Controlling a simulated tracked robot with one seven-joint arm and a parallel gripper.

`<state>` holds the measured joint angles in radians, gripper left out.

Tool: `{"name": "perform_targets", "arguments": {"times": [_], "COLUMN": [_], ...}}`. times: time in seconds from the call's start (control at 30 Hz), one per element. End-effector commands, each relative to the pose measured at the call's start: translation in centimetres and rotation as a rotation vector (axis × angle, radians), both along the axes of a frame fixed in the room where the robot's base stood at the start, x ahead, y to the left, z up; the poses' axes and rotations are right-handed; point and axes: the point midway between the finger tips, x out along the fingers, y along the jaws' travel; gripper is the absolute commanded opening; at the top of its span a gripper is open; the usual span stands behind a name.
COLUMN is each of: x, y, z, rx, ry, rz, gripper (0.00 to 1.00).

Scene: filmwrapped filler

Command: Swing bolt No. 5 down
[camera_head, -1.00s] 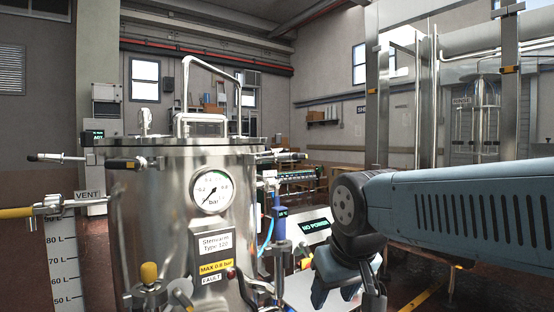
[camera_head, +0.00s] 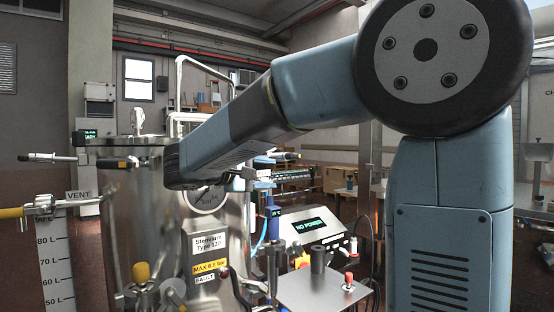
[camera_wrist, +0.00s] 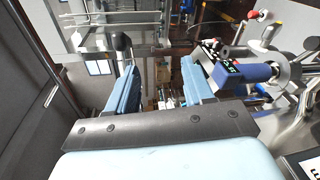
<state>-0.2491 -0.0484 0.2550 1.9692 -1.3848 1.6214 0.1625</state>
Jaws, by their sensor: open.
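The steel vessel (camera_head: 135,215) stands left of centre in the head view, with its lid (camera_head: 125,142) on top. Bar handles stick out at the rim, one with a black grip (camera_head: 118,163) and one at the right (camera_head: 285,155). I cannot read which is bolt No. 5.
A blue fitting with a display (camera_wrist: 245,72) is close to the right finger in the wrist view. In the head view, a box reading "NO POWER" (camera_head: 310,226) and a grey plate with a red knob (camera_head: 322,292) stand right of the vessel. A vent pipe (camera_head: 75,204) is at the left.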

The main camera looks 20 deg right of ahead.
Motion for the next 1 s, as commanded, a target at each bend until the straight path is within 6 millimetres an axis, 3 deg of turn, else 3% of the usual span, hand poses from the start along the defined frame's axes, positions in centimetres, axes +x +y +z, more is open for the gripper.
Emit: {"name": "perform_targets", "arguments": {"times": [0.1,0.3,0.7,1.0], "x": [1.9,3.1,4.9,5.8], "y": [1.1,1.2,-3.3,-5.1], "z": [1.8,3.5,3.4,3.4], "rx": [-0.055,-0.086,-0.087,-0.087], "ry": [-0.073,-0.143,-0.145,-0.145], "rz": [0.0,-0.009,-0.007,-0.002], "gripper": [0.52,0.52,0.52,0.52]}}
